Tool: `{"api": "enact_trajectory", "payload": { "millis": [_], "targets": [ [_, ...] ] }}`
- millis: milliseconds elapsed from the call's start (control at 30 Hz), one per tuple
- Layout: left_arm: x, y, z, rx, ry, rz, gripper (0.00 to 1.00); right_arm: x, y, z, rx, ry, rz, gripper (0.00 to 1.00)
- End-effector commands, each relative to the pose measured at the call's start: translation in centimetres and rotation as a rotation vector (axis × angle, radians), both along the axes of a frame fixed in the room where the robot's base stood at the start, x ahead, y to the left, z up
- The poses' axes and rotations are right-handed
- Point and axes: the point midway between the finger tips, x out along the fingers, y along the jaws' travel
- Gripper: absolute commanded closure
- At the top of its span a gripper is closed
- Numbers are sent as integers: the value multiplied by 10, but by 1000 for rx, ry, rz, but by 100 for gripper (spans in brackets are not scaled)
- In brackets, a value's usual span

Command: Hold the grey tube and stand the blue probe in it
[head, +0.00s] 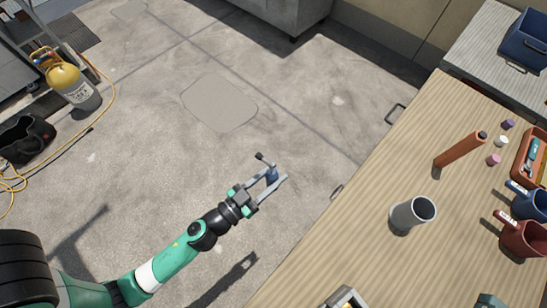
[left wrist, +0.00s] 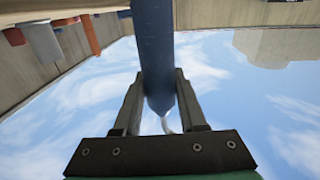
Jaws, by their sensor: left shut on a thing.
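The blue probe (head: 271,175) is held in my left gripper (head: 274,180), over the concrete floor to the left of the bench. In the left wrist view the probe (left wrist: 158,45) is a thick blue rod between the two fingers of the gripper (left wrist: 163,95), with a tapered end and a thin pale cord or tail. The grey tube (head: 402,217) stands upright on the wooden bench, open end up, apart from the probe. It seems to show in the left wrist view (left wrist: 42,42) too. No gripper touches the tube.
On the wooden bench (head: 350,225), an orange cylinder (head: 458,150) stands behind the tube.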

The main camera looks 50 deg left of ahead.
Motion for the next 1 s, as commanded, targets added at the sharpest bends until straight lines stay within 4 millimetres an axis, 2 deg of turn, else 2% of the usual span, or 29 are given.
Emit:
{"api": "enact_trajectory", "payload": {
  "millis": [733,867,1000],
  "targets": [
    [3,-5,2,1,7,-24,100,0,0,0,0,1,0,100],
    [23,-25,22,-11,14,-104,100,0,0,0,0,1,0,100],
    [48,-56,48,-25,22,-227,100,0,0,0,0,1,0,100]
  ]
}}
